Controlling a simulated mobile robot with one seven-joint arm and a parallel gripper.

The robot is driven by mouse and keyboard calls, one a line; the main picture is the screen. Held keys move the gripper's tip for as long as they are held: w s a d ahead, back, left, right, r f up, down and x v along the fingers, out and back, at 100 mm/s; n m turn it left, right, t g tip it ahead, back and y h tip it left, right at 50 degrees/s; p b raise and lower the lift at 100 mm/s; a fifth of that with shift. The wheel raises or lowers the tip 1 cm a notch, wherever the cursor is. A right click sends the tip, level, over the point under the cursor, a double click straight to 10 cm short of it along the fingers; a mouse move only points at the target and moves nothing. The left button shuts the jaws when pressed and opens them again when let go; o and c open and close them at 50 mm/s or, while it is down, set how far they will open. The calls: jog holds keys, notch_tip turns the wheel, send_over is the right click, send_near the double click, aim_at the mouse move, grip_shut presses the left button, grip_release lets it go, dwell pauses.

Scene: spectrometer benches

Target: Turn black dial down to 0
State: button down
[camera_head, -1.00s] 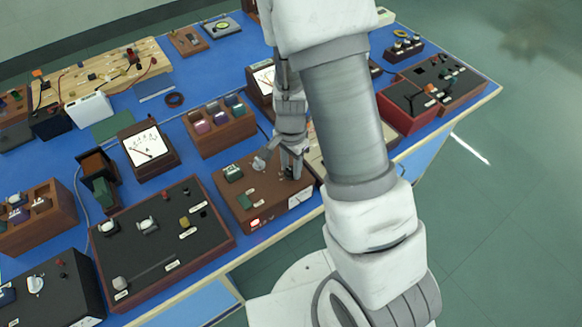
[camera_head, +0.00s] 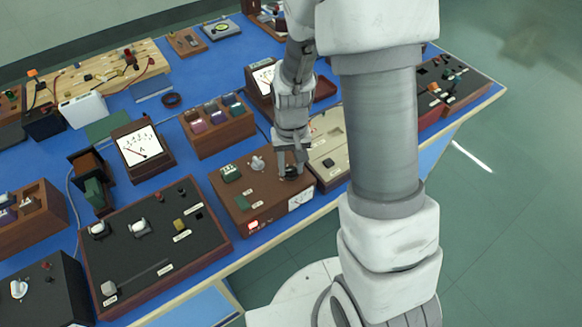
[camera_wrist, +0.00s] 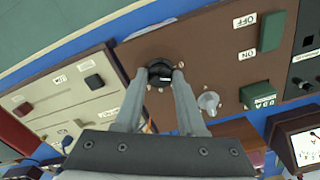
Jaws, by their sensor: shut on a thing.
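The black dial (camera_wrist: 160,72) sits on the brown panel of a wooden box (camera_wrist: 210,60). My gripper (camera_wrist: 158,80) has its two fingers on either side of the dial, shut on it. In the head view, my gripper (camera_head: 291,166) reaches down onto the right part of the brown box (camera_head: 240,190), and the black dial (camera_head: 291,173) shows between and below the fingertips. Part of the dial is hidden by the fingers. I cannot read the dial's setting.
A silver knob (camera_wrist: 209,102) and green switches (camera_wrist: 271,32) are on the same panel. A beige box (camera_head: 330,160) stands close on the right. A black-topped panel box (camera_head: 150,240) is at the left. The box's front has a small meter (camera_head: 300,199).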

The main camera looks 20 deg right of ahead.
aim_at(291, 170)
jog(key=n, duration=0.4)
jog(key=shift+n+b, duration=0.4)
dwell(0.4)
jog(key=c, duration=0.5)
grip_release()
jog(key=shift+r, duration=0.1)
notch_tip(291, 170, up, 17)
jog(key=p, duration=0.2)
jog(key=shift+r, duration=0.15)
